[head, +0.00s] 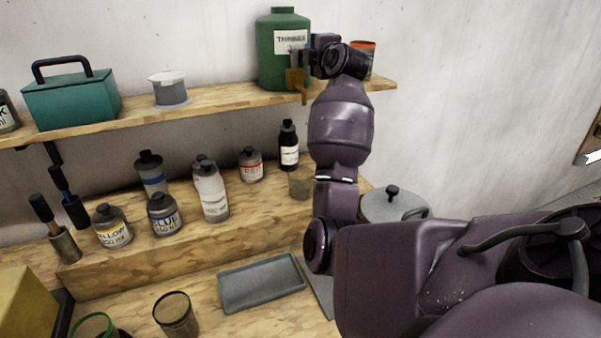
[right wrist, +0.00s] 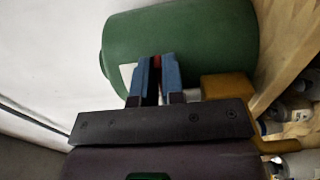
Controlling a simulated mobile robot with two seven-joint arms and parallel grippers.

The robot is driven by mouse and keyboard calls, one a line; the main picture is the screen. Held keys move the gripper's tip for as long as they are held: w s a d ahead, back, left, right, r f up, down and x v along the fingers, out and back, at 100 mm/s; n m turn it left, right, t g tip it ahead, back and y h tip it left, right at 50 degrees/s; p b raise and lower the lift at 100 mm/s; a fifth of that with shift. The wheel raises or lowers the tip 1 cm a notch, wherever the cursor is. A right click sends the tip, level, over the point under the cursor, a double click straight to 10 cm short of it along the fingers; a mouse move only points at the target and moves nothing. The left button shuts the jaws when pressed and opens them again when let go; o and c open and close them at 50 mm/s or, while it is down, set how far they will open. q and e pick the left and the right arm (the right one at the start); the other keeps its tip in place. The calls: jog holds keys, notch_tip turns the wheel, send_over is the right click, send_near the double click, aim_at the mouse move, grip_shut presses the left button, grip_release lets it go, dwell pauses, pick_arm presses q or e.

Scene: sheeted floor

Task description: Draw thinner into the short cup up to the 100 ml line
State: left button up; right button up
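The green thinner canister (head: 283,60) stands on the upper shelf, its label facing out; it also fills the top of the right wrist view (right wrist: 205,40). A brass-coloured tap (head: 296,82) hangs at its lower front, over the shelf edge. My right gripper (head: 298,57) is at the tap; in the right wrist view its blue fingertips are close together with a small red part (right wrist: 157,62), apparently the tap's handle, between them. A small see-through cup (head: 300,184) stands on the ledge below the tap, partly beside my arm. Its markings and liquid level cannot be read. My left gripper is out of view.
A grey measuring cup (head: 170,89) and teal toolbox (head: 70,100) share the upper shelf. Several paint bottles line the ledge, including a white one (head: 211,192). A grey tray (head: 261,284) and dark-rimmed cup (head: 176,316) are on the bench. A lidded pot (head: 392,203) stands behind my arm.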

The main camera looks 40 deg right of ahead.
jog(key=shift+w+d+n+t+y+b, duration=0.1)
jog(key=shift+w+n+t+y+b, duration=0.05)
jog(key=shift+n+y+b, duration=0.6)
jog(key=shift+w+d+n+t+y+b, duration=0.15)
jog(key=shift+n+y+b, duration=0.25)
jog(key=shift+y, duration=0.55)
grip_shut()
jog(key=shift+w+d+r+n+y+b, duration=0.1)
jog(key=shift+r+n+y+b, duration=0.15)
jog(key=shift+n+y+b, duration=0.45)
jog(key=shift+r+n+y+b, duration=0.25)
jog(key=shift+y+b, duration=0.1)
jog(key=shift+y, duration=0.55)
